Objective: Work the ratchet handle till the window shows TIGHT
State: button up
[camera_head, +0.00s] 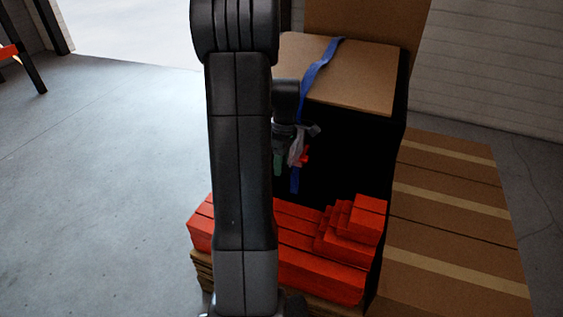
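A blue strap (318,68) runs over the top of a large cardboard-topped load (356,75) and down its dark front. A small red part (305,157), perhaps the ratchet handle, shows at the strap on the front face. My gripper (293,150) is at that spot, beside or touching the red part. A small green piece (278,164) shows just left of it. The fingers are too small and dark to tell open from shut. The ratchet body is mostly hidden by my gripper, and no window or word can be read.
Red-orange blocks (320,262) are stacked low in front of the load. Long brown boxes (455,215) lie along its right side. My arm covers the left-centre of the view. The grey floor (95,190) at left is clear.

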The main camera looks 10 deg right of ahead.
grip_shut()
jog(key=shift+f, duration=0.1)
